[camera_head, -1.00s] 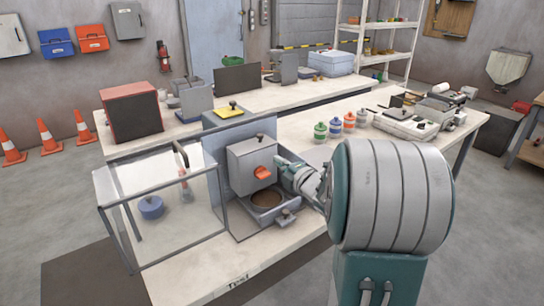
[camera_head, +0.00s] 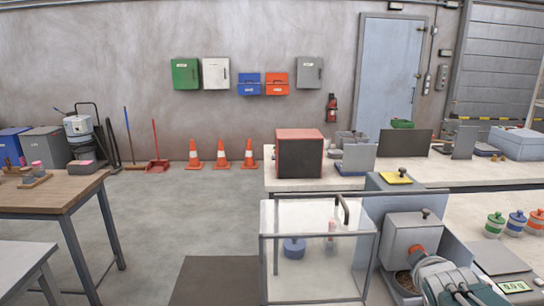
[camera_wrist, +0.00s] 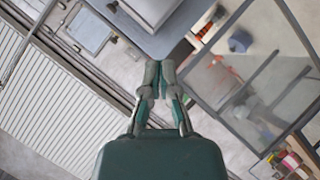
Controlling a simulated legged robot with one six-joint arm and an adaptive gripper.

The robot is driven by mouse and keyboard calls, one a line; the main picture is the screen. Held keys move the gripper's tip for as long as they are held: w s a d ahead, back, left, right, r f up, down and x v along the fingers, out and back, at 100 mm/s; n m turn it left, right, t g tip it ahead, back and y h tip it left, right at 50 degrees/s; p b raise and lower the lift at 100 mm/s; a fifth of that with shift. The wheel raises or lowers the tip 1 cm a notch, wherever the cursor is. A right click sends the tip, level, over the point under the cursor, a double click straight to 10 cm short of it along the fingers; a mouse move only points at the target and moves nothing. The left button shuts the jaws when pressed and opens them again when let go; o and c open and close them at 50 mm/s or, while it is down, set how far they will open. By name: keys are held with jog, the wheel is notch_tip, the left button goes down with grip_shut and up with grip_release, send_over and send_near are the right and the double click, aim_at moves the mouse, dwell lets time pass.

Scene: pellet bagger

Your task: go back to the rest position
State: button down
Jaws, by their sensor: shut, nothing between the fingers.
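My gripper (camera_wrist: 160,72) is shut and empty in the wrist view, its two fingertips together. In the head view only part of my arm shows at the lower right, in front of the grey machine. The machine has a grey box (camera_head: 403,233) with a black knob on top and an orange knob (camera_head: 418,250) on its front. A round opening with brown contents (camera_head: 404,284) lies below, partly hidden by my arm. I cannot tell the exact gap between my fingers and the machine.
A clear-walled guard (camera_head: 312,272) with a blue-lidded pot (camera_head: 294,248) inside stands left of the machine. Jars (camera_head: 494,225) and a scale (camera_head: 514,286) are to the right. A wooden table (camera_head: 40,200) stands left. The floor (camera_head: 180,225) between is open.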

jog(key=s+a+f+m+g+y, duration=0.2)
jog(key=s+a+m+g, duration=0.1)
jog(key=s+a, duration=0.4)
jog(key=s+a+f+m+g+y, duration=0.2)
jog(key=s+a, duration=0.5)
jog(key=s, duration=0.4)
jog(key=shift+m+g, duration=0.7)
jog(key=shift+f, duration=0.1)
